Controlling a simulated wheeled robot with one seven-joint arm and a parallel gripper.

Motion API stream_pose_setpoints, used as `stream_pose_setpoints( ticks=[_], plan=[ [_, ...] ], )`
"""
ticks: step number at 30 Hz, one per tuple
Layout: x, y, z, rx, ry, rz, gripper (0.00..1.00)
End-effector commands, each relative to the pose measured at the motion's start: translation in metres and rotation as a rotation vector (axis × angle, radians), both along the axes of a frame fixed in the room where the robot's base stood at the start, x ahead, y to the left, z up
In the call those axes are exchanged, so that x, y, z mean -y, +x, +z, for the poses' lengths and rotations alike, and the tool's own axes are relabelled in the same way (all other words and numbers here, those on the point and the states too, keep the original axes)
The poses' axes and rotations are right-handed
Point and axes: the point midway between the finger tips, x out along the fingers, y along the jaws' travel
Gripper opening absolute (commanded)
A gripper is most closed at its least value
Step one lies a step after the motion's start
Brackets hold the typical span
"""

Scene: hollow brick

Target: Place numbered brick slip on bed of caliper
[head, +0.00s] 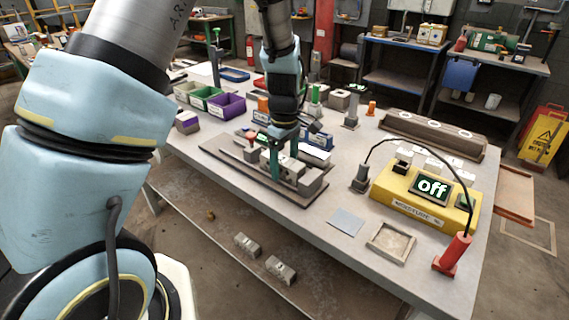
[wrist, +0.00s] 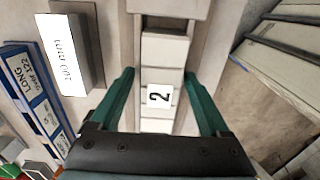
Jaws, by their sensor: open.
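A pale brick slip (wrist: 158,75) with a black "2" on a white label (wrist: 159,97) lies in a row of pale blocks in the wrist view. The row sits in a channel between two grey-brown rails (wrist: 207,70). My gripper (wrist: 159,76) is open, its green fingers on either side of this row. I cannot tell whether the fingers touch it. In the head view my gripper (head: 284,160) points down over a dark board (head: 230,155) bearing pale blocks and a grey end block (head: 312,180). I cannot tell for certain which part is the caliper's bed.
A block with a white label (wrist: 70,50) and a blue box marked "LONG" (wrist: 30,85) stand left in the wrist view. Bins (head: 227,104) stand behind.

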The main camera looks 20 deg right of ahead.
Motion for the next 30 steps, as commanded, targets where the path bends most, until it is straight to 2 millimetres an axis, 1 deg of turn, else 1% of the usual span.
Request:
stream_pose_setpoints(
  ticks=[5,8,10,14,21,24,27,30],
  plan=[
    [0.0,0.0,0.001,0.0,0.0,0.0,0.8],
    [0.0,0.0,0.006,0.002,-0.001,0.0,0.8],
    [0.001,0.001,0.013,0.003,-0.003,-0.001,0.8],
    [0.001,0.001,0.037,0.005,-0.004,-0.001,0.8],
    [0.001,0.001,0.088,0.003,-0.005,-0.002,0.8],
    [0.001,0.001,0.104,0.002,-0.004,-0.001,0.8],
    [0.001,0.0,0.114,0.001,-0.003,0.0,0.8],
    [0.001,0.0,0.121,0.0,-0.002,0.0,0.8]
  ],
)
